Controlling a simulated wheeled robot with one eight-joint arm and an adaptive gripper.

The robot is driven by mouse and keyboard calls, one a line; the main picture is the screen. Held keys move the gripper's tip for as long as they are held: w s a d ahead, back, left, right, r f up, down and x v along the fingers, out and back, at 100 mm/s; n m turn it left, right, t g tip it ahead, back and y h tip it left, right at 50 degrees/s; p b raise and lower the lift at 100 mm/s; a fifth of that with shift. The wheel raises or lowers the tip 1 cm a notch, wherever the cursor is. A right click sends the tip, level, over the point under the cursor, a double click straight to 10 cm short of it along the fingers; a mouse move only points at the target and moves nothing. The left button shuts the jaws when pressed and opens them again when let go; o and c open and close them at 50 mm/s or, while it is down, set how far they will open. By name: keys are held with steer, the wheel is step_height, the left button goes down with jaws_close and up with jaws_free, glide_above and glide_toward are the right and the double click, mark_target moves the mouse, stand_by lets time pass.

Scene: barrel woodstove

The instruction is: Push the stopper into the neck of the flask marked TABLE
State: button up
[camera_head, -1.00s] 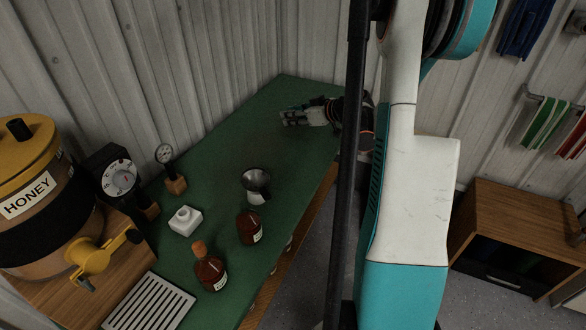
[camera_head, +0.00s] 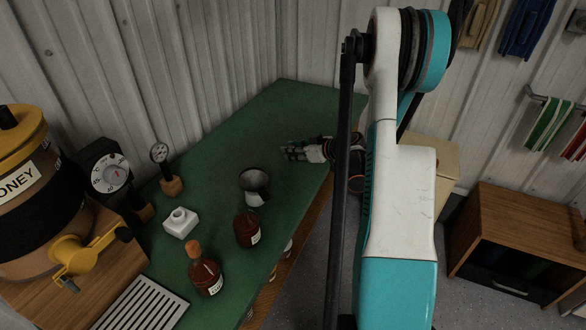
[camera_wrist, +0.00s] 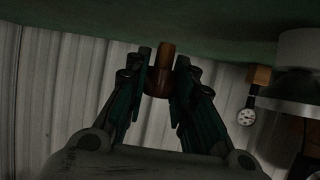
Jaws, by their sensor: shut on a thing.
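My gripper (camera_head: 287,153) is over the far part of the green bench, beyond the flasks and funnel. In the wrist view my gripper (camera_wrist: 160,78) is shut on a brown stopper (camera_wrist: 161,62), which sticks out past the fingertips. A brown flask (camera_head: 247,230) without a visible stopper stands near the bench's right edge. Another brown flask (camera_head: 206,276), closer to the camera, has an orange-brown stopper in its neck. Both have pale labels too small to read, so I cannot tell which is marked TABLE.
A metal funnel (camera_head: 254,187) stands just beyond the unstoppered flask. A white block (camera_head: 181,223) with a raised round opening is left of it. A dial gauge (camera_head: 160,154), a honey barrel (camera_head: 30,215) and a slotted tray (camera_head: 143,307) line the left. The far bench (camera_head: 290,105) is clear.

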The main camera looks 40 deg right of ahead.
mark_target(293, 172)
steer(key=shift+f+b, duration=1)
steer(key=shift+f, duration=1.75)
steer(key=shift+f, duration=0.1)
steer(key=shift+f, duration=0.1)
steer(key=o, duration=0.8)
steer(key=p+v, duration=0.1)
steer(key=v, duration=0.3)
steer(key=p+v, duration=0.2)
steer(key=v, duration=0.3)
steer(key=p+v, duration=0.1)
steer(key=v, duration=0.3)
steer(key=shift+s+r+p, duration=0.15)
steer(key=shift+r+p, duration=0.25)
steer(key=shift+r, duration=0.15)
